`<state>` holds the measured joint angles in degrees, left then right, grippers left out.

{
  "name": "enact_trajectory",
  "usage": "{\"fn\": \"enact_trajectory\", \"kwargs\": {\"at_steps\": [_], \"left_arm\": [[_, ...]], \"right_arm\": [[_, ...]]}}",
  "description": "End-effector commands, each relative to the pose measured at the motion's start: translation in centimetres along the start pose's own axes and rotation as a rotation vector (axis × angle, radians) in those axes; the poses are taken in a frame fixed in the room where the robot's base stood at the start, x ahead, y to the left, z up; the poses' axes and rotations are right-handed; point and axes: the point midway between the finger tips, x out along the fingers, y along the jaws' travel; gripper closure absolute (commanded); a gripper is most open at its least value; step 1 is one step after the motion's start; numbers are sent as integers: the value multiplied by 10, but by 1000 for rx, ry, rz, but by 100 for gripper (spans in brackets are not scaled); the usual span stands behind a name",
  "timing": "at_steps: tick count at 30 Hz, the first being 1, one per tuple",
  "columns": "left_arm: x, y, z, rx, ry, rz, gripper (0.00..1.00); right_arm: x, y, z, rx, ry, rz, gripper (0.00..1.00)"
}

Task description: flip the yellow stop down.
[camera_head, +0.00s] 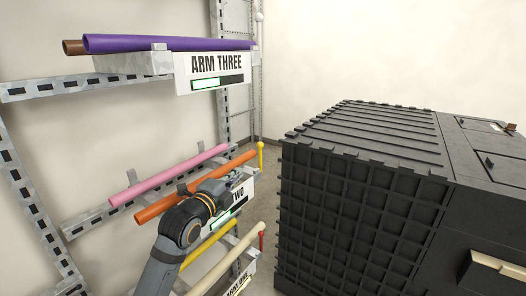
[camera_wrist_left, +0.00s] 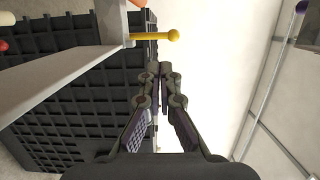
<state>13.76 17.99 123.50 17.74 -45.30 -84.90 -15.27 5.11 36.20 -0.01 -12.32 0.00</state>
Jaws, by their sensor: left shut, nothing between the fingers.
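The yellow stop (camera_head: 260,157) is a thin peg with a round knob. It stands upright at the far end of the arm two shelf, beyond the orange pipe (camera_head: 160,205). In the left wrist view the yellow stop (camera_wrist_left: 152,36) sticks out sideways past the shelf's end, just beyond my fingertips and apart from them. My left gripper (camera_wrist_left: 160,70) is shut and empty. In the head view my left gripper (camera_head: 234,184) is mostly hidden behind its own wrist, in front of the arm two label. My right gripper is in neither view.
The arm three shelf (camera_head: 130,65) with purple and brown pipes is above. A pink pipe (camera_head: 175,175) lies beside the orange one. Yellow and cream pipes and a red stop (camera_head: 262,240) are below. A large black crate-like box (camera_head: 360,200) stands right, across a narrow gap.

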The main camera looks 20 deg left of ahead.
Motion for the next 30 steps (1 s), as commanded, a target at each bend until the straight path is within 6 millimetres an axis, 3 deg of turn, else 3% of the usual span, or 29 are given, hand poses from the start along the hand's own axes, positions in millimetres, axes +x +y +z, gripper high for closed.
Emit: {"fn": "enact_trajectory", "kwargs": {"at_steps": [7, 10, 14, 21, 30], "left_arm": [[0, 0, 0, -1, 0, 0, 100], [3, 0, 0, -3, -1, 1, 100], [17, -2, 0, -8, -1, -1, 100], [68, -4, 0, -6, 0, 0, 100], [124, -3, -1, -4, 0, 2, 100]], "right_arm": [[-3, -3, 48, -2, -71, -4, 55], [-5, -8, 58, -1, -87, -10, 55], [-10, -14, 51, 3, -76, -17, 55], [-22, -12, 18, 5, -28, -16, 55], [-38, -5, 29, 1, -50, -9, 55]]}}
